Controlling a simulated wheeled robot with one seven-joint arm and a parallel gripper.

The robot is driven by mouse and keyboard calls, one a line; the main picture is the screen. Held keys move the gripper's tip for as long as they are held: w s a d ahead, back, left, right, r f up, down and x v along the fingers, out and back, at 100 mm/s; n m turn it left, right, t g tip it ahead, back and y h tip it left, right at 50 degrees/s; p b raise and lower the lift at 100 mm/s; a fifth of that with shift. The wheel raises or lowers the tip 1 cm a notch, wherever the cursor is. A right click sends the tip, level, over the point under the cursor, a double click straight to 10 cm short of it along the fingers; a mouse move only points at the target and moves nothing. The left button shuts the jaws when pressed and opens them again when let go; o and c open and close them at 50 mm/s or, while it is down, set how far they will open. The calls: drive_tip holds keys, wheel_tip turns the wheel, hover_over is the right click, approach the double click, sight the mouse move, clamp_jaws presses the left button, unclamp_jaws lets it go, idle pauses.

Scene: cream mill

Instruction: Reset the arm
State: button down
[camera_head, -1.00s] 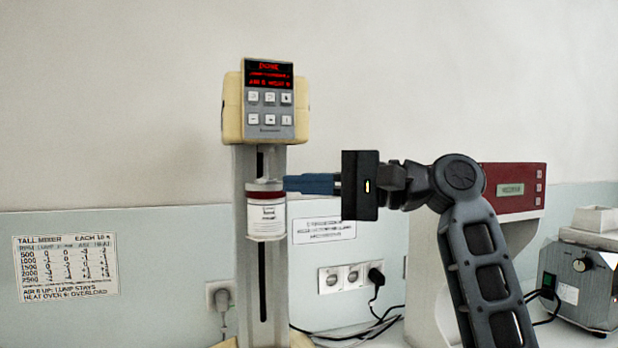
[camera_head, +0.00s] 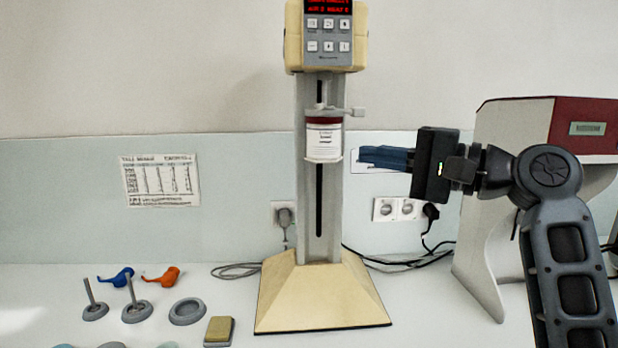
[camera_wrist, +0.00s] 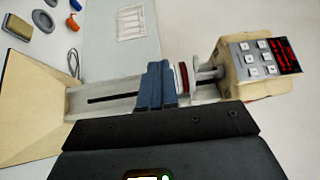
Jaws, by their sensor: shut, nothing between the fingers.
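My gripper (camera_head: 385,156) is shut and empty, its blue fingers pointing left toward the mill in the head view. A gap shows between the fingertips and the white jar (camera_head: 323,143) with a dark red band. The jar is held upright on the column of the cream mill (camera_head: 323,300), below a clamp with a small side lever (camera_head: 355,112). In the wrist view my gripper's fingers (camera_wrist: 156,86) cross in front of the mill's column and hide most of the jar. The mill's keypad (camera_wrist: 262,55) and red display show at the right there.
A red and white machine (camera_head: 530,150) stands right of the mill, behind my arm. Two small stands, a blue piece (camera_head: 116,277), an orange piece (camera_head: 163,277), a grey ring (camera_head: 187,311) and a sponge-like block (camera_head: 219,330) lie at front left. Cables run behind the mill.

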drive_tip(key=s+d+f+m+t+h, duration=0.15)
drive_tip(key=s+f+h, duration=0.25)
drive_tip(key=f, duration=0.9)
drive_tip(key=s+d+f+m+t+h, duration=0.1)
drive_tip(key=s+f+m+t+h, duration=0.25)
drive_tip(key=f, duration=0.95)
drive_tip(key=s+d+f+n+h, duration=0.1)
drive_tip(key=s+f+h, duration=0.2)
drive_tip(key=s+f, duration=0.35)
drive_tip(key=s+d+f+n+h, duration=0.15)
drive_tip(key=s+f, duration=0.25)
drive_tip(key=s, duration=0.5)
drive_tip(key=s+r+n+h, duration=0.1)
drive_tip(key=s+n, duration=0.2)
drive_tip(key=s, duration=0.5)
drive_tip(key=s+d+r+n+h+b, duration=0.1)
drive_tip(key=s+r+n, duration=0.1)
drive_tip(key=s, duration=0.7)
drive_tip(key=s+d+r+n+h, duration=0.1)
drive_tip(key=s+n, duration=0.3)
drive_tip(key=s, duration=0.5)
drive_tip(key=shift+d+r+g, duration=0.25)
drive_tip(key=shift+r+g, duration=0.1)
drive_tip(key=shift+g, duration=0.05)
